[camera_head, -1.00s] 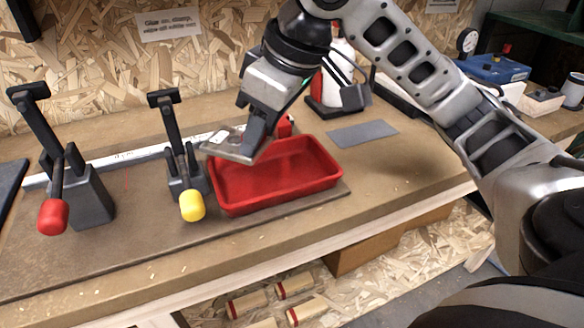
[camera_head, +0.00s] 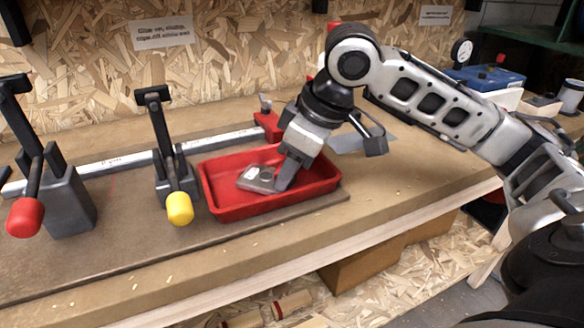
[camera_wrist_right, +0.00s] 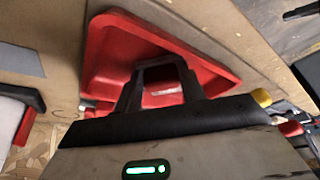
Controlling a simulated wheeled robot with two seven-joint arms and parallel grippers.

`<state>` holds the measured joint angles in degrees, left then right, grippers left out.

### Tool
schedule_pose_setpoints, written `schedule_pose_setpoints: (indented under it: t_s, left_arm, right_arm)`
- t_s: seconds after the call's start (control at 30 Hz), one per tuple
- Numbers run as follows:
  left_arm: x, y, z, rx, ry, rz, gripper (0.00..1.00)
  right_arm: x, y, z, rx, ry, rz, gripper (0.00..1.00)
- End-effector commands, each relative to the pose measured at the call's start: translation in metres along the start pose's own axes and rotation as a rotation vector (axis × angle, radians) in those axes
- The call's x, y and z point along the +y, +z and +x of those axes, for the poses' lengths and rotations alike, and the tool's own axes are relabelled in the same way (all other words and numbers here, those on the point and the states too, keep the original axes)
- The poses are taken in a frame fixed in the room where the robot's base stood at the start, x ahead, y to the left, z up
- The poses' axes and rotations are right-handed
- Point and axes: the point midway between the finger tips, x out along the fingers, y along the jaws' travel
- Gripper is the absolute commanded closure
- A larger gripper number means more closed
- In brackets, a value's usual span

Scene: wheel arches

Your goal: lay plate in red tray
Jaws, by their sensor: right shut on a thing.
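The plate (camera_head: 257,178) is a small grey metal piece with a pale label and a round mark. It is inside the red tray (camera_head: 232,212), between the tray's walls, low over the floor; I cannot tell whether it touches the floor. My right gripper (camera_head: 276,184) is shut on the plate's right end and reaches down into the tray. In the right wrist view the gripper fingers (camera_wrist_right: 160,92) point into the red tray (camera_wrist_right: 108,50), and the plate is mostly hidden behind them. My left gripper is not in view.
A toggle clamp with a yellow handle (camera_head: 180,208) stands close left of the tray, and one with a red handle (camera_head: 26,217) farther left. A metal rule (camera_head: 112,163) and a red block (camera_head: 267,122) lie behind. A grey sheet (camera_head: 362,140) is at the right.

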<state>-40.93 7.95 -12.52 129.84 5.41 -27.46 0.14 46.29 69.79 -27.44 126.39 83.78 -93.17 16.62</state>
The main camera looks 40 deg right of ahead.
Motion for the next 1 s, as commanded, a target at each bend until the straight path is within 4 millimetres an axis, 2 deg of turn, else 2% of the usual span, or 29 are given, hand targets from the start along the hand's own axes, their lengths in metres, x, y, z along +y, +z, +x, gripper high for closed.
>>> schedule_pose_setpoints:
  t_s: [0.17, 0.2, 0.57, 0.67, 1.0]
  left_arm:
    - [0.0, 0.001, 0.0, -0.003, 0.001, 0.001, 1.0]
    - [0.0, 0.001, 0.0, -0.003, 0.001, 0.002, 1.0]
    - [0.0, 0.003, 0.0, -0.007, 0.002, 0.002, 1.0]
    - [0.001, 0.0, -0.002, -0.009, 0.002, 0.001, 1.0]
    - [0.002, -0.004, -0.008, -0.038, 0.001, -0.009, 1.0]
  right_arm:
    - [0.0, 0.001, 0.003, 0.0, 0.0, 0.0, 0.92]
    - [0.0, 0.001, 0.003, 0.0, 0.0, 0.0, 0.52]
    - [0.0, -0.001, -0.001, 0.002, 0.0, 0.0, 0.51]
    - [0.001, -0.001, -0.014, 0.001, 0.003, 0.001, 0.51]
    - [0.001, -0.002, -0.086, 0.002, 0.004, 0.001, 0.51]
